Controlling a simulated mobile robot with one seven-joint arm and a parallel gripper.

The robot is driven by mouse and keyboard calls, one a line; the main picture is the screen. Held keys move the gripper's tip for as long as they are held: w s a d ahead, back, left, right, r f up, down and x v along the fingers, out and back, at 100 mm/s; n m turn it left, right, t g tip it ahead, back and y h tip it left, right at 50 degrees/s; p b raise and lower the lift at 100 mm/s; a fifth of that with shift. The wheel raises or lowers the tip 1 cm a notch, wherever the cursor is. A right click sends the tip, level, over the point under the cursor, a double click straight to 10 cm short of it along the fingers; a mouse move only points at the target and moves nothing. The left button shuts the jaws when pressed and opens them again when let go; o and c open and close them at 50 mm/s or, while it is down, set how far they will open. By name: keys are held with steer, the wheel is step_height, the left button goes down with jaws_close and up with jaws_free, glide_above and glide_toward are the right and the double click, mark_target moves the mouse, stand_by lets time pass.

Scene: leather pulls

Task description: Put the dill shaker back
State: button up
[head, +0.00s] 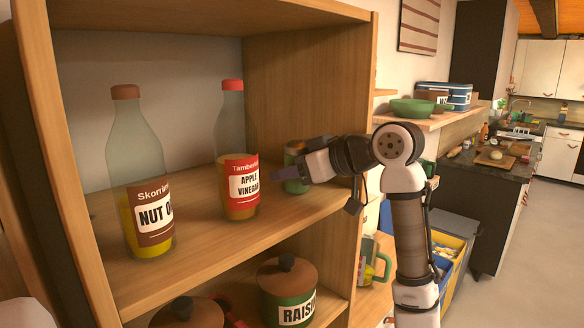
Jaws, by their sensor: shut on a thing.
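A small green shaker (297,187) is at the right end of the upper shelf (215,247), near the right side wall of the cabinet. My gripper (284,174) reaches in from the right and is shut on it. The fingers and wrist hide the shaker's middle, and I cannot read a label on it. It looks upright. I cannot tell whether its base touches the shelf board or is just above it.
An apple vinegar bottle (240,188) with a red cap stands just left of my gripper. A nut oil bottle (151,218) stands further left. Lidded pots, one a raisin pot (288,292), are on the shelf below. The cabinet's right wall (350,120) is close to my wrist.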

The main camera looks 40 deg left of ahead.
steer(key=shift+f, duration=0.2)
steer(key=o, duration=1)
steer(key=shift+r, duration=0.2)
steer(key=s+b+v, duration=0.1)
steer(key=b+v, duration=0.2)
steer(key=v, duration=0.9)
steer(key=shift+w, duration=0.45)
steer(key=shift+f, duration=0.1)
